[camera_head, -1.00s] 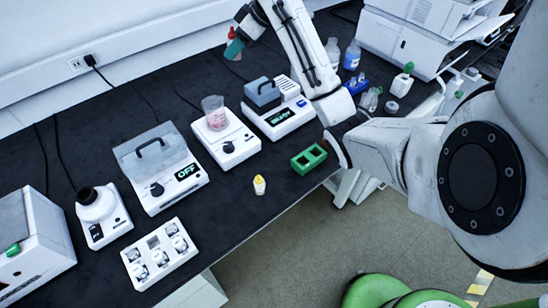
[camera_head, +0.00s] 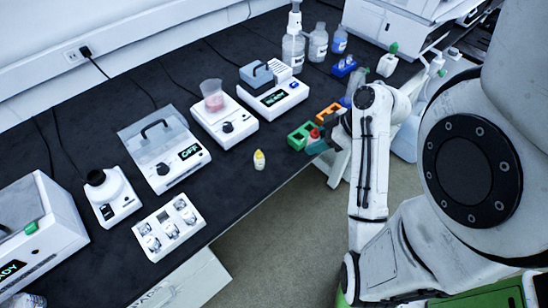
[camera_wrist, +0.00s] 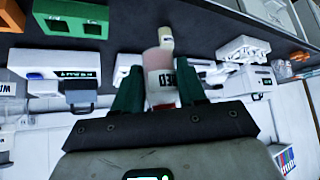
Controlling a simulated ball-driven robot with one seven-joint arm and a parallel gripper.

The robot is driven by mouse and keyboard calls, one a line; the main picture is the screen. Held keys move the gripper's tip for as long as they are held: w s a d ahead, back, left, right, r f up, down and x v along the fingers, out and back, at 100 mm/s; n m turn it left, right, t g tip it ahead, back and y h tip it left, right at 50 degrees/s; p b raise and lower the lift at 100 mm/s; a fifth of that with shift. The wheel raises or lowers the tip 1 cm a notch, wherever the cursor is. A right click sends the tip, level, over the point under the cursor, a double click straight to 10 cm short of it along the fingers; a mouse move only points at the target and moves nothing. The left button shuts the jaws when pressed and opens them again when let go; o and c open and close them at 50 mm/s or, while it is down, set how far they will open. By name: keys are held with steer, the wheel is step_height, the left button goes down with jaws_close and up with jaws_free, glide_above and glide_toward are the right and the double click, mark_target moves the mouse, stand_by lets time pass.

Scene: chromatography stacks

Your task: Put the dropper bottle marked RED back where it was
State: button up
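The dropper bottle marked RED (camera_wrist: 160,77) is between the dark green fingers of my gripper (camera_wrist: 158,95) in the wrist view, its label upside down. In the head view its red top (camera_head: 314,133) shows at my gripper (camera_head: 318,147), which is shut on it at the table's front edge. A green two-slot block (camera_head: 299,137) is just left of my gripper. An orange block (camera_head: 329,112) lies behind it. A yellow-capped dropper bottle (camera_head: 259,160) stands on the table to the left and also shows in the wrist view (camera_wrist: 166,40).
A balance (camera_head: 238,130) bears a beaker of pinkish liquid (camera_head: 213,100). A white device (camera_head: 281,98) stands right of it, a lidded one reading OFF (camera_head: 165,155) left. A white several-well tray (camera_head: 168,225) is nearer. Tall bottles (camera_head: 293,50) stand behind. Black tabletop around the yellow-capped bottle is clear.

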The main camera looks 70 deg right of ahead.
steer(key=shift+s+a+f, duration=0.15)
steer(key=shift+s+a, duration=0.1)
steer(key=shift+s, duration=0.05)
steer(key=w+d+f, duration=0.1)
steer(key=w+f, duration=0.1)
steer(key=w, duration=0.1)
steer(key=w+d+f, duration=0.2)
steer(key=w+f, duration=0.1)
steer(key=w, duration=0.1)
steer(key=w+d+f+p, duration=0.1)
steer(key=w+d+f, duration=0.1)
steer(key=w+f, duration=0.1)
steer(key=shift+w+f, duration=0.25)
steer(key=shift+w, duration=0.45)
steer(key=shift+w+d+f, duration=0.1)
steer(key=shift+w+f, duration=0.25)
steer(key=shift+f, duration=0.15)
steer(key=shift+w+d+f+p, duration=0.15)
steer(key=shift+f+p, duration=0.35)
steer(key=shift+f, duration=1.25)
steer(key=shift+f, duration=0.1)
